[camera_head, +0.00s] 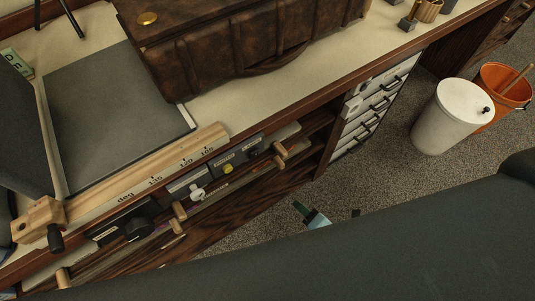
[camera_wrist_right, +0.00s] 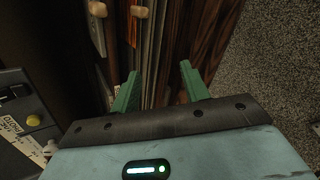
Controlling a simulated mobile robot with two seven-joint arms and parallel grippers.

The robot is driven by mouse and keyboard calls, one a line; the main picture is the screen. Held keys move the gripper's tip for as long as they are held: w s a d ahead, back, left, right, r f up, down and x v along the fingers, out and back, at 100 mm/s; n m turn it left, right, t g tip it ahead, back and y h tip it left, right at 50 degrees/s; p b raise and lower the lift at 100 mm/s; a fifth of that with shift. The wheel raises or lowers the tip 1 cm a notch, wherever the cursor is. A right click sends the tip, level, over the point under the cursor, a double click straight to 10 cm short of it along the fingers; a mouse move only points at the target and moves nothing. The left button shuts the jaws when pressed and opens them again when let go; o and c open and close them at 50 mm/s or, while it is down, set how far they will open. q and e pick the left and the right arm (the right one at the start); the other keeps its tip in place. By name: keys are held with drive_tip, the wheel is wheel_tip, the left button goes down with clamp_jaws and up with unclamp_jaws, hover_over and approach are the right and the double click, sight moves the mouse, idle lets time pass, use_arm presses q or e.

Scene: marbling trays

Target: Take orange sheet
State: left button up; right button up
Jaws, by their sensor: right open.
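A narrow orange-red strip (camera_wrist_right: 132,26) shows among upright edges below the bench in the right wrist view. It may be the edge of the orange sheet, but most of it is hidden and I cannot be sure. My right gripper (camera_wrist_right: 160,76) has its green fingers apart with nothing between them, pointing toward the slotted front of the bench. In the head view the right gripper (camera_head: 328,210) is low over the carpet, in front of the bench and partly hidden by my dark arm. My left gripper is out of view.
The bench front has wooden knobs (camera_head: 179,211) and a control panel (camera_head: 226,170). A brown leather case (camera_head: 215,65) and a grey panel (camera_head: 115,115) lie on top. A white bin (camera_head: 450,118) and an orange bucket (camera_head: 496,85) stand right. Carpet beside the bench is open.

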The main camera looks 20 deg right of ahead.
sight(282, 164)
drive_tip(key=shift+w+f+n+t+y+b, duration=0.15)
drive_tip(key=shift+w+f+n+t+b, duration=0.65)
drive_tip(key=shift+w+n, duration=1.65)
drive_tip(key=shift+w+f+n+g+y+b, duration=0.2)
drive_tip(key=shift+w+f+n+b, duration=0.25)
drive_tip(key=shift+w+n+b, duration=1.5)
drive_tip(key=shift+w+f+n+t+y+b, duration=0.15)
drive_tip(key=shift+w+f+n+t+b, duration=0.35)
drive_tip(key=shift+w+n, duration=2.45)
drive_tip(key=shift+m, duration=0.25)
drive_tip(key=b+x, duration=0.1)
drive_tip(key=x, duration=0.3)
drive_tip(key=shift+w+a+f, duration=0.15)
drive_tip(key=shift+w+f, duration=0.15)
drive_tip(key=shift+w, duration=0.2)
drive_tip(key=shift+c, duration=0.3)
clamp_jaws()
